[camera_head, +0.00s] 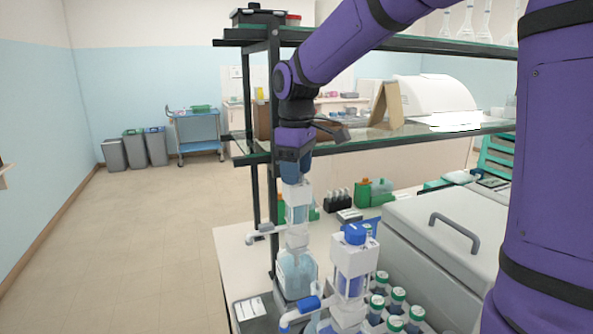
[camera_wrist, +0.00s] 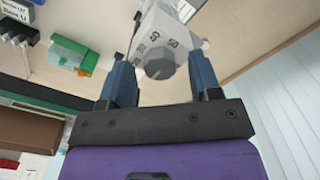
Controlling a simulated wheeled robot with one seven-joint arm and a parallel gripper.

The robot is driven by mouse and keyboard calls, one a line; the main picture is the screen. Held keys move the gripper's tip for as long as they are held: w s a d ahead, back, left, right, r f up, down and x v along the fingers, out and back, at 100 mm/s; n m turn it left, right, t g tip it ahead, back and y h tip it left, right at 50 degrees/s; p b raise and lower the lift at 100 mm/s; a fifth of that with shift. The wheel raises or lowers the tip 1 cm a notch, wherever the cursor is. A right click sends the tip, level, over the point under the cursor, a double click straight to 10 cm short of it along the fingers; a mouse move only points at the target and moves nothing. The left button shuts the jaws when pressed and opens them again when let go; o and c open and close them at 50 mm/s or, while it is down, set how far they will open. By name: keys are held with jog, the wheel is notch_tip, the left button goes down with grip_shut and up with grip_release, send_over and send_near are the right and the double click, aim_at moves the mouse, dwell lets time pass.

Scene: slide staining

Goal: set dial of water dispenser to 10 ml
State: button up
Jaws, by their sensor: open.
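A bottle-top dispenser (camera_head: 298,214) stands upright on a pale blue bottle (camera_head: 297,272) at the counter's left side. My gripper (camera_head: 295,180) points down right at its top. My gripper (camera_wrist: 160,72) is open, with one blue finger on each side of the dial. I cannot tell whether the fingers touch it. The dial's exact setting is too small to read.
A second dispenser with a blue cap (camera_head: 354,234) stands close in front, right of the first. Several green-capped bottles (camera_head: 397,296) sit beside it. A glass shelf (camera_head: 400,132) runs behind my arm. A grey lidded machine (camera_head: 440,245) fills the right.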

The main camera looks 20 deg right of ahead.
notch_tip(320, 180, up, 10)
jog(key=shift+r, duration=0.25)
dwell(0.6)
jog(key=s+d+f+m+t, duration=0.1)
jog(key=s+d+f+m, duration=0.1)
jog(key=s, duration=0.6)
jog(key=s+d+f+m+t, duration=0.2)
jog(key=s+f+m, duration=0.1)
jog(key=s, duration=0.5)
jog(key=s+d+f+m+t, duration=0.2)
jog(key=s+d+m, duration=0.1)
jog(key=s, duration=0.6)
jog(key=shift+f+m, duration=0.2)
jog(key=shift+m, duration=0.3)
